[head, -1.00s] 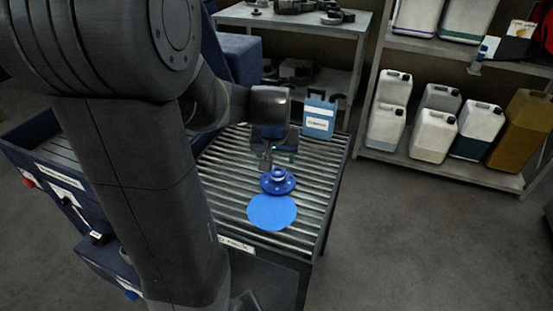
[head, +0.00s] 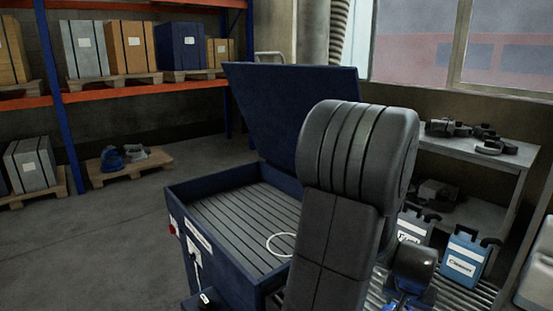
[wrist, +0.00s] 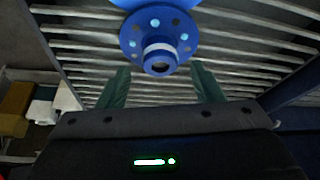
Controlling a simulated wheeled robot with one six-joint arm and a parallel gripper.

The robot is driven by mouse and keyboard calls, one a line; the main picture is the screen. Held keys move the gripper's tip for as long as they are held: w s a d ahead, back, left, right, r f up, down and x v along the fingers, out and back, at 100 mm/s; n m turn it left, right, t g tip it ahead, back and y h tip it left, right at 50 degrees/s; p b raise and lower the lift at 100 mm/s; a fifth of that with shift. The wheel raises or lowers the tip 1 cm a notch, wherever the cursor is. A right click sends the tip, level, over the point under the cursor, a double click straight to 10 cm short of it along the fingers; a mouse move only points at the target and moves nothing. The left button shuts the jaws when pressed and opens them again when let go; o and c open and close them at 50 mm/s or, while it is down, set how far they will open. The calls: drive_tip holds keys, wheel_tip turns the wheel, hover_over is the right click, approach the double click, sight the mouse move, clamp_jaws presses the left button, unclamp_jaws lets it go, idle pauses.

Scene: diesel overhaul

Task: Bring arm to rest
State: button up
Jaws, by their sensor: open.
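In the wrist view, my gripper (wrist: 158,90) has its two green fingers apart with nothing between them. A blue flanged hub (wrist: 160,45) with a ring of holes sits on the roller table (wrist: 245,75), just beyond the fingertips and apart from them. Part of a blue disc (wrist: 150,3) shows at the top edge. In the head view, my arm stands in front of the table, and its wrist end is at the lower right. The fingers are hidden or cut off there.
An open dark blue bin (head: 190,212) with a slatted floor and a raised lid (head: 290,120) stands left of my arm. A blue jug (head: 463,255) stands on the rollers (head: 480,292). A grey shelf (head: 480,150) is behind. Floor at the left is clear before the pallet racks (head: 150,85).

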sight(404, 310)
drive_tip(key=x, duration=0.5)
drive_tip(key=shift+f, duration=0.15)
drive_tip(key=shift+r, duration=0.25)
drive_tip(key=shift+r, duration=0.1)
